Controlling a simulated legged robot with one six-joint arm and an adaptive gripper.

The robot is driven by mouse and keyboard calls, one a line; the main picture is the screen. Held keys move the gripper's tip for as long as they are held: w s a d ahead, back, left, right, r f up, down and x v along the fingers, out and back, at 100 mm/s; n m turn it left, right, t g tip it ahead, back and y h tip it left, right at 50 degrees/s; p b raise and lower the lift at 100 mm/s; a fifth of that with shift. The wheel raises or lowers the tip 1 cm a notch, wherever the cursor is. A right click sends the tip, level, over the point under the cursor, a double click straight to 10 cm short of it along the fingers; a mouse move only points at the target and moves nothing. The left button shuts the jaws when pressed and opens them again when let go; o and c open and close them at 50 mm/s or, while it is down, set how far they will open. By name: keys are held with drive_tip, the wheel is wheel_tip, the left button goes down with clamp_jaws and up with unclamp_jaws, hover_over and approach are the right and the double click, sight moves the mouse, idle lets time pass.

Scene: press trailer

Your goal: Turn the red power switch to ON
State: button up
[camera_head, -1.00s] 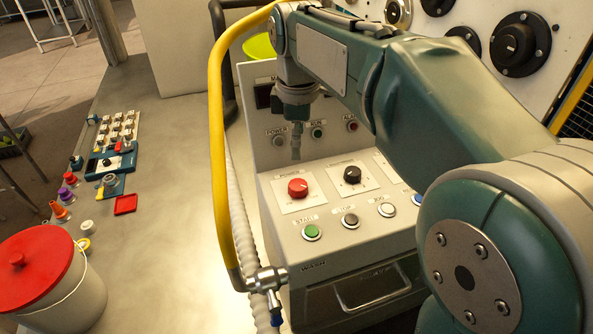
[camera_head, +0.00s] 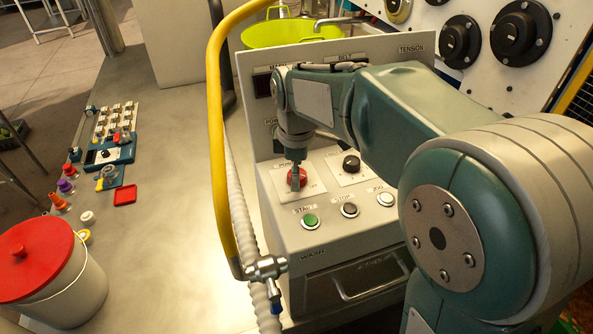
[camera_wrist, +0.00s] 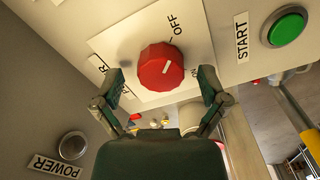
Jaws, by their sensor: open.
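The red power switch (camera_head: 299,176) is a round knob on a white plate on the sloping panel of the grey console (camera_head: 327,226). In the wrist view the red knob (camera_wrist: 161,67) fills the upper middle, with a white pointer line on its face. The word OFF is printed beside it; the ON label is partly hidden by a finger. My gripper (camera_head: 296,181) is over the knob in the head view and hides part of it. In the wrist view my gripper (camera_wrist: 158,82) is open, with one finger on each side of the knob's lower edge. Contact cannot be told.
A green START button (camera_head: 310,221), a dark STOP button (camera_head: 349,209) and a JOG button (camera_head: 386,199) line the panel's front. A black knob (camera_head: 351,164) is right of the red one. A yellow rail (camera_head: 217,130) stands left of the console.

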drive_tip(key=c, duration=1.2)
drive_tip(key=shift+o, duration=0.2)
drive_tip(key=m, duration=0.9)
drive_tip(key=shift+s, duration=0.1)
drive_tip(key=m, duration=0.4)
drive_tip(key=shift+f+m, duration=0.1)
drive_tip(key=shift+m, duration=2.3)
